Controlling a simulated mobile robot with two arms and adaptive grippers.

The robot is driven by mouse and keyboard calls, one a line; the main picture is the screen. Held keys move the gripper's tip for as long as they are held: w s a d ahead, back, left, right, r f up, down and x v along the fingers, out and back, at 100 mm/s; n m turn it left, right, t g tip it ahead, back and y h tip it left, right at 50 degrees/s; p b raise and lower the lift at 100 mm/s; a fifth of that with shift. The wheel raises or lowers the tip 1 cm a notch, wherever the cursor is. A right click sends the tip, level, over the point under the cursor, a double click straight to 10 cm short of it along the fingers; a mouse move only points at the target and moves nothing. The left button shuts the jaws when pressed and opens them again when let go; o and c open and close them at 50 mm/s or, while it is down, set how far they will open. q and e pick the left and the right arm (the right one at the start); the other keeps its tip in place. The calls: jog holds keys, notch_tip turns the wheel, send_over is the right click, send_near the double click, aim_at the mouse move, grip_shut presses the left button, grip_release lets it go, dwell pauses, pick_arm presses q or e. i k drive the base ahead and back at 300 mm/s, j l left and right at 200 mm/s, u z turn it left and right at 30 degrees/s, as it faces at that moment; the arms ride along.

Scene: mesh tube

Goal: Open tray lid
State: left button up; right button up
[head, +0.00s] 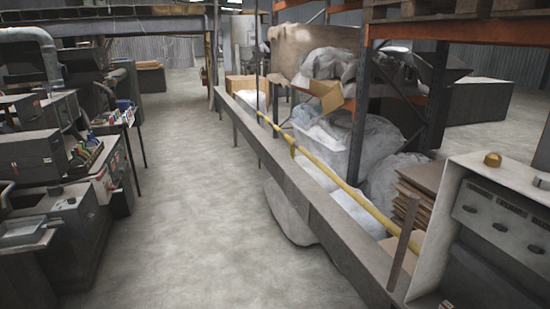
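Neither of my grippers shows in the head view. I cannot make out a tray with a lid for certain. A small shallow grey tray-like piece (22,228) sits on the dark bench equipment at the left edge. Whether it has a lid, open or shut, I cannot tell.
Dark machines (45,150) line the left side. A long grey rail (300,190) with a yellow pipe (340,180) runs along the right. Behind it are wrapped white bags (398,170), stacked cardboard (420,190) and orange-beamed racking (470,32). The concrete aisle (190,210) between is clear.

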aim_at(297, 201)
jog(key=i+j, duration=1.3)
jog(key=j, duration=0.2)
jog(key=i+l+z, duration=0.05)
